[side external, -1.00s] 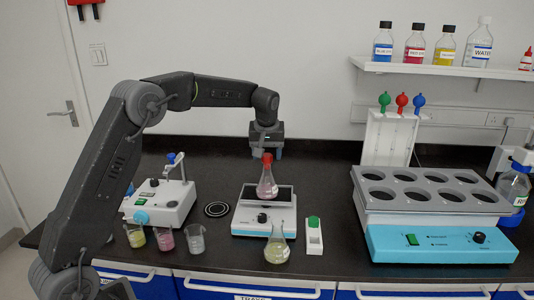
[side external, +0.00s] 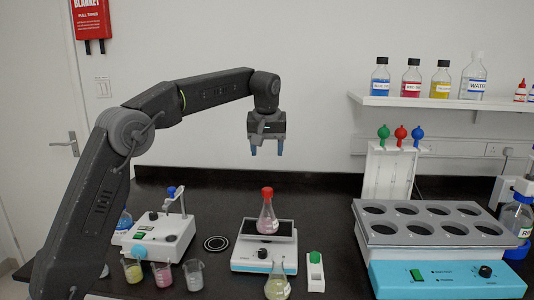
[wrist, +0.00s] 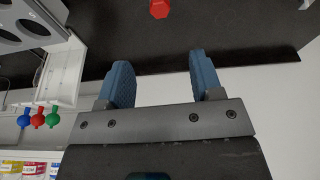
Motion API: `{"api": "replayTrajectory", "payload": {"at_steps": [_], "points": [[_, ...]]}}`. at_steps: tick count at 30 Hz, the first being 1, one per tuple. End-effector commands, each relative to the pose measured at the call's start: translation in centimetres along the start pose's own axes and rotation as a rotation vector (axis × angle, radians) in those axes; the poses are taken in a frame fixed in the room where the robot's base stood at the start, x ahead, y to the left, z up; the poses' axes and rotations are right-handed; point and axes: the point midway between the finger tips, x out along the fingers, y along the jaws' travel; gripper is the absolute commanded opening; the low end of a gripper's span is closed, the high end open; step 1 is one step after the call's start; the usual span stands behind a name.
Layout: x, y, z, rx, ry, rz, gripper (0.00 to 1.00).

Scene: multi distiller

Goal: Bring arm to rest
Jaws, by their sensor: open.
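My gripper (side external: 266,149) hangs in the air above the bench, its two blue fingers pointing down. It is open and empty. In the wrist view my gripper (wrist: 160,75) shows its blue fingers spread apart with nothing between them. A conical flask (side external: 267,216) with a red cap and pinkish liquid stands upright on the white device (side external: 263,262) below my gripper, well clear of the fingers. Its red cap (wrist: 159,9) shows at the top of the wrist view.
A grey rack with round holes on a turquoise base (side external: 445,275) stands at the right. Several beakers and a flask (side external: 277,282) stand along the front. A white device (side external: 155,240) is at the left. A bottle shelf (side external: 430,101) is at the back wall.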

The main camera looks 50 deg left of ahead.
Motion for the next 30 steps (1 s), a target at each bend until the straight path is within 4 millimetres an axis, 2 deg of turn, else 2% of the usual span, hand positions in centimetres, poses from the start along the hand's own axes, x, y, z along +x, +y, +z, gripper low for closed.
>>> {"api": "replayTrajectory", "payload": {"at_steps": [11, 14, 16, 20, 24, 30], "points": [[0.0, 0.0, 0.0, 0.001, 0.001, 0.001, 0.60], [-0.7, -0.1, 0.8, 0.021, 0.004, 0.010, 0.60], [-1.7, -0.4, 2.0, 0.058, 0.012, 0.025, 0.60], [-4.0, -1.5, 6.0, 0.166, 0.032, 0.071, 0.60], [-5.8, -3.4, 11.4, 0.304, 0.060, 0.126, 0.60], [-6.1, -7.0, 19.5, 0.491, 0.109, 0.203, 0.60]]}}
